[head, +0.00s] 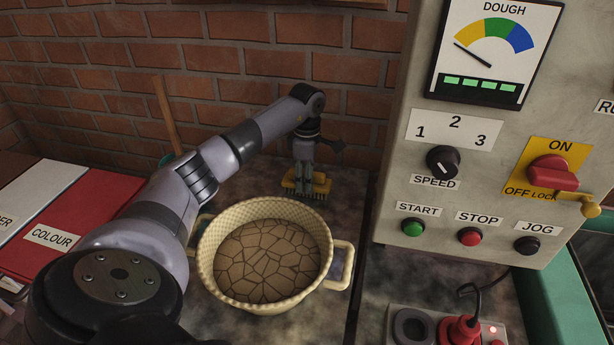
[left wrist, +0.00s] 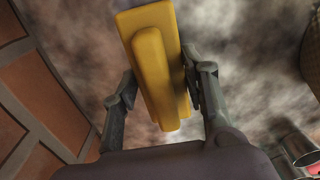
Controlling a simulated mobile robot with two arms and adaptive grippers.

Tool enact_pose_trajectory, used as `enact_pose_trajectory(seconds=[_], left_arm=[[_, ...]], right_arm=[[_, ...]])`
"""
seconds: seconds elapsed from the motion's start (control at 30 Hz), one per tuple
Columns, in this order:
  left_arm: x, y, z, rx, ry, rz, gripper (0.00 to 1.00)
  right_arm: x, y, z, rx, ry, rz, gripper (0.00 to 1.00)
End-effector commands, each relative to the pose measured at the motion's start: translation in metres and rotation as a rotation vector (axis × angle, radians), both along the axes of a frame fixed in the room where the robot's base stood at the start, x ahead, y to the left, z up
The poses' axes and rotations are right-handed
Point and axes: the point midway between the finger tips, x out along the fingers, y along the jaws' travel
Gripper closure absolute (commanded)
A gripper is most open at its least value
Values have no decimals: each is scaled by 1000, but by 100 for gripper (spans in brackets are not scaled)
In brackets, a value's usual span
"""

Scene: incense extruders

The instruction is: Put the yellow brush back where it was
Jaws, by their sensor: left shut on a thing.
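The yellow brush (head: 305,187) is behind the woven basin, close to the brick wall, with its dark bristles pointing down. My left gripper (head: 304,180) points down over it and is shut on its yellow body. In the left wrist view the brush's yellow block (left wrist: 155,68) sits between the two fingers of the left gripper (left wrist: 160,92). The bristles are hidden in that view. I cannot tell whether the bristles touch the bench top. My right gripper is not in view.
A cream basin (head: 205,262) with cracked dough stands in front of the brush. The control panel (head: 395,150) rises on the right, the brick wall (head: 240,60) behind. Red and white boxes (head: 95,205) are at left. A wooden handle (head: 166,112) leans at the wall.

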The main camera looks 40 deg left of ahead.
Motion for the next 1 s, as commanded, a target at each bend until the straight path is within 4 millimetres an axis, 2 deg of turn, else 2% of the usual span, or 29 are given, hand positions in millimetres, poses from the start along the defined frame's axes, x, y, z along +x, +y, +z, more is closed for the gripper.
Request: enact_pose_trajectory(seconds=[0.13,0.17,0.43,0.77,0.87,1.0], left_arm=[[0,0,-4,0,-1,0,89],[0,0,-3,0,-1,0,58],[0,0,-3,0,0,0,40],[0,0,-1,0,0,0,39],[1,0,7,1,-3,0,39],[1,1,31,2,-5,0,39]], right_arm=[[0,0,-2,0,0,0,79],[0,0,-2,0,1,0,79],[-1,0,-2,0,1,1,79],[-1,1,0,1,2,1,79],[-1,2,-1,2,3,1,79],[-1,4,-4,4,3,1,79]])
